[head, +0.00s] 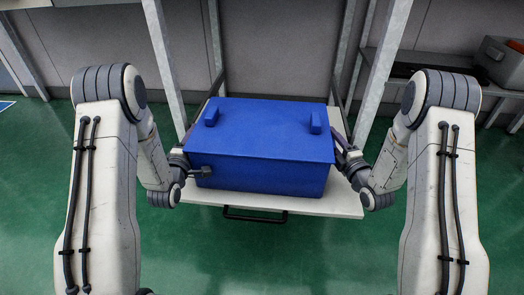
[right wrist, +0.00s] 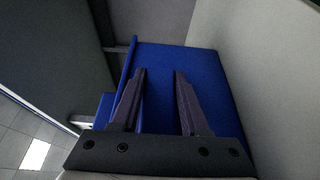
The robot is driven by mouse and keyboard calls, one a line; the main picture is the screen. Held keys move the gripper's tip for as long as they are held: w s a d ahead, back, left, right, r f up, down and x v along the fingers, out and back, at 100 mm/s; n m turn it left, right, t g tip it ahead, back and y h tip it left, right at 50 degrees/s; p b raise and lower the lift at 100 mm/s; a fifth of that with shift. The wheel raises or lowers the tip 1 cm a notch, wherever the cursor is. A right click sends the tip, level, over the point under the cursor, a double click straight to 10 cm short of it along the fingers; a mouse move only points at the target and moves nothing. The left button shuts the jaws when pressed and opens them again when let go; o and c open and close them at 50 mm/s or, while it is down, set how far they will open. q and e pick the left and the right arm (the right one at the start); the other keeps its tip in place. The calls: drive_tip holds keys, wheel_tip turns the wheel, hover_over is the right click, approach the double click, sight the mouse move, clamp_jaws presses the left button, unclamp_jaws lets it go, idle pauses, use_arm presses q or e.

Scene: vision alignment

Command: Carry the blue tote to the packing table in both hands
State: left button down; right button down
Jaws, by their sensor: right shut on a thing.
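The blue tote (head: 262,143), a lidded box with two raised blue blocks on top, rests level on a white board in the head view. My left gripper (head: 186,163) is at the tote's left side; its fingers are mostly hidden, so I cannot tell its opening. My right gripper (head: 344,158) is at the tote's right side. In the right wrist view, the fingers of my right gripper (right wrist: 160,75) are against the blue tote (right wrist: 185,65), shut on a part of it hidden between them.
The white board (head: 310,207) has a black handle (head: 255,216) at its front edge and pale metal posts (head: 165,65) beside it. A shelf with a grey bin (head: 500,62) stands at the back right. The green floor (head: 250,260) in front is clear.

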idle(0.5)
